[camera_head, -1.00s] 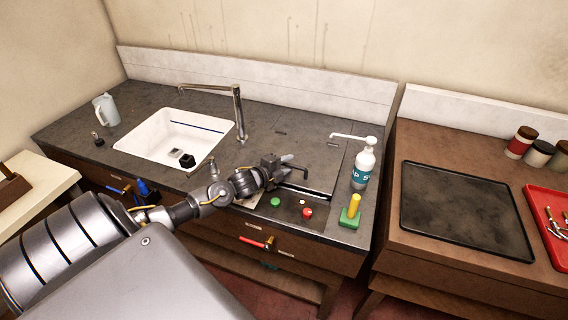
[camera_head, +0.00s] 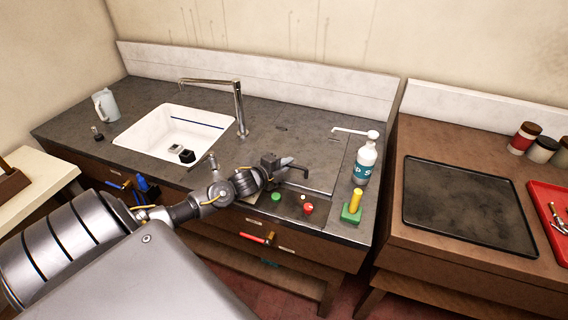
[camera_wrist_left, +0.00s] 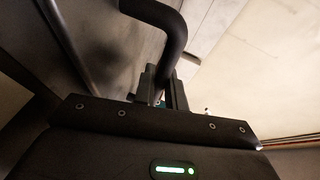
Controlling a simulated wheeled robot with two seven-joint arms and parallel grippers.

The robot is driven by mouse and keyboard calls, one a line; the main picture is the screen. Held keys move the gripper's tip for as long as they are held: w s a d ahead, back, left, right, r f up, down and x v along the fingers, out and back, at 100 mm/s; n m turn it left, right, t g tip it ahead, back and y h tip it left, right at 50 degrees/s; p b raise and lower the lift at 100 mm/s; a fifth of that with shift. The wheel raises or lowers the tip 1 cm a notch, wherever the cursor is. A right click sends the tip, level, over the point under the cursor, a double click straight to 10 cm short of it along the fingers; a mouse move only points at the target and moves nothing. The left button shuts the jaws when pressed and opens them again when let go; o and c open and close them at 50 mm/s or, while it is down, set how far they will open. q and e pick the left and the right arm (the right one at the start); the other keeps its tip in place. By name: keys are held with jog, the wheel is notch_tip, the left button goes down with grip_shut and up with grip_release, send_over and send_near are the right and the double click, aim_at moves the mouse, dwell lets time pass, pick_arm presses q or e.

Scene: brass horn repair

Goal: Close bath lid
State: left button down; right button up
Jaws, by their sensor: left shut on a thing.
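The bath lid (camera_head: 318,158) is a dark grey panel in the counter, left of the soap bottle. It looks flat and about level with the counter top, though a small gap at its edge cannot be judged. Its black bent handle (camera_head: 297,168) stands at its front left. My left gripper (camera_head: 275,165) is shut on this handle. In the left wrist view the handle (camera_wrist_left: 168,35) runs down between the fingers of the gripper (camera_wrist_left: 165,92). The gripper hides part of the lid's front left. My right gripper is not in view.
A green button (camera_head: 276,196) and a red one (camera_head: 308,208) sit on the panel in front of the lid. The soap bottle (camera_head: 364,162) and a green block with a yellow peg (camera_head: 353,207) stand right. The white sink (camera_head: 160,135) and tap (camera_head: 240,110) are left.

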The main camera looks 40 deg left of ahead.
pick_arm(q)
jog(key=shift+s+f, duration=0.1)
jog(key=shift+f, duration=0.2)
jog(key=c, duration=1.5)
grip_release()
jog(key=shift+f, duration=0.1)
jog(key=shift+c, duration=0.2)
jog(key=shift+o, duration=0.4)
jog(key=b+v, duration=0.2)
jog(key=v, duration=0.8)
jog(key=shift+s+r, duration=0.3)
jog(key=shift+s, duration=0.05)
